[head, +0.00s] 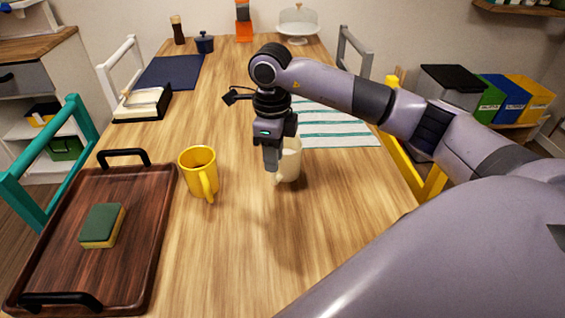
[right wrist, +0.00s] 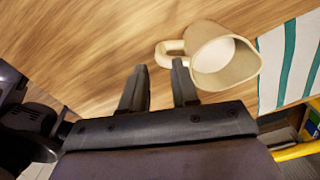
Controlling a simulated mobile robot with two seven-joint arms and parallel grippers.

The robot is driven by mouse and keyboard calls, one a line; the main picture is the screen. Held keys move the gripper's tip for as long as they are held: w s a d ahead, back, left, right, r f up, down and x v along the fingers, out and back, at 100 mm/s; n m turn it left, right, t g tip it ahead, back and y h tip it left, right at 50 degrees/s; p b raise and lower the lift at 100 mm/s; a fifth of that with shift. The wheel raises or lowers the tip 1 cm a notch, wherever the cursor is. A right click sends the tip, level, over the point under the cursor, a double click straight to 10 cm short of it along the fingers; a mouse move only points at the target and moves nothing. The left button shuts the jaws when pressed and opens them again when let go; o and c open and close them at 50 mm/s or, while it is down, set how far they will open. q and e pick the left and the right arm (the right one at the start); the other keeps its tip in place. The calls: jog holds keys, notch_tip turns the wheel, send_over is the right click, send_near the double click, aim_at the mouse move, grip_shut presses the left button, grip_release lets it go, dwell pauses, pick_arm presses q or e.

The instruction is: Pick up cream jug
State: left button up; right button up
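The cream jug (head: 291,163) is a cream-white jug standing upright on the wooden table, right of the yellow mug. My right gripper (head: 272,168) points down beside the jug's left side and partly hides it in the head view. In the right wrist view the jug (right wrist: 226,62) shows its open mouth, with its handle toward the gripper. There the right gripper (right wrist: 159,80) has its two fingers apart with bare table between them. One fingertip is close to the handle; I cannot tell whether it touches. My left gripper is not in view.
A yellow mug (head: 198,172) stands left of the jug. A wooden tray (head: 145,225) with a sponge (head: 102,226) is at the left. A striped cloth (head: 335,128) lies behind the jug. The table front is clear.

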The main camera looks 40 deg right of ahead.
aim_at(273, 186)
notch_tip(273, 186, down, 8)
jog(key=shift+w+f, duration=0.1)
dwell(0.4)
grip_shut()
